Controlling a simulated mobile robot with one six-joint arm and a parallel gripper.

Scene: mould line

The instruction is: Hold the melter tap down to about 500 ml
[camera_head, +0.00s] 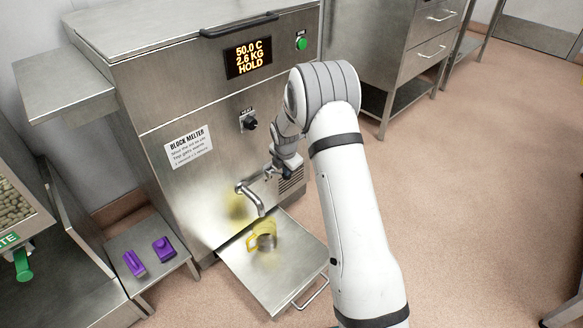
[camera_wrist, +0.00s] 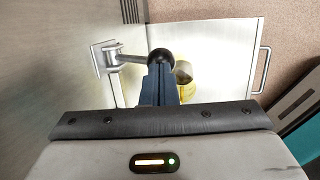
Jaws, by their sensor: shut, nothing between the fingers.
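The block melter (camera_head: 215,130) is a steel cabinet, and its display (camera_head: 248,58) reads 50.0 C, 2.6 KG, HOLD. Its bent metal tap (camera_head: 252,197) sticks out low on the front. In the wrist view the tap lever (camera_wrist: 130,58) ends in a black ball knob (camera_wrist: 161,57). A small jug with yellow on it (camera_head: 265,241) stands below the spout; its fill level is not readable. My gripper (camera_head: 287,170) is shut and empty by the tap. In the wrist view its fingertips (camera_wrist: 160,72) are right at the knob; I cannot tell whether they touch it.
The jug stands on a steel shelf (camera_head: 290,272) with a front handle. Two purple items (camera_head: 134,263) lie on a low stand at the left. A dial (camera_head: 248,121) and a green button (camera_head: 301,44) are on the melter front. Open floor lies right.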

